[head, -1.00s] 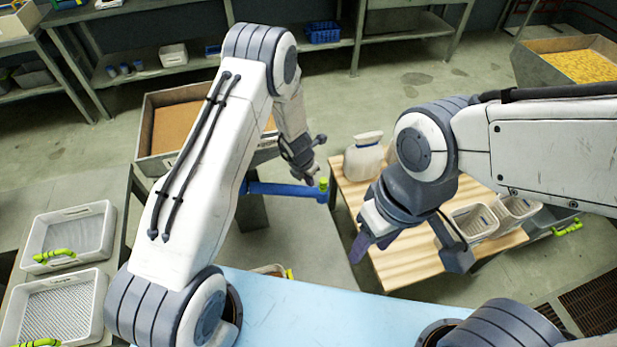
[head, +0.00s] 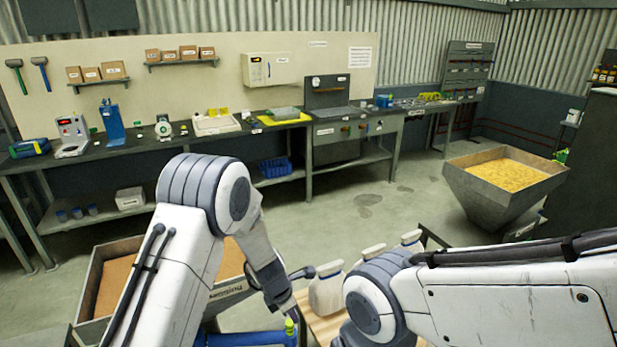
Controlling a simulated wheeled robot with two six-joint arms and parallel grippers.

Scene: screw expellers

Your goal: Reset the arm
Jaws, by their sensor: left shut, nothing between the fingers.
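My left arm rises from the bottom left and bends down at its elbow. Its gripper (head: 287,304) hangs near the bottom middle, shut and empty. It is beside a white bottle-like container (head: 327,291) on a wooden table (head: 318,326) and above a blue piece with a green tip (head: 262,338). I cannot tell whether it touches the blue piece. My right arm comes in from the right, and its gripper is below the picture's edge.
A hopper of yellow grain (head: 510,172) stands at the right. A metal bin with brown contents (head: 100,290) is behind my left arm. A long workbench (head: 230,139) with tools runs along the back wall. Open floor lies between. More white containers (head: 411,240) stand beyond my right arm.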

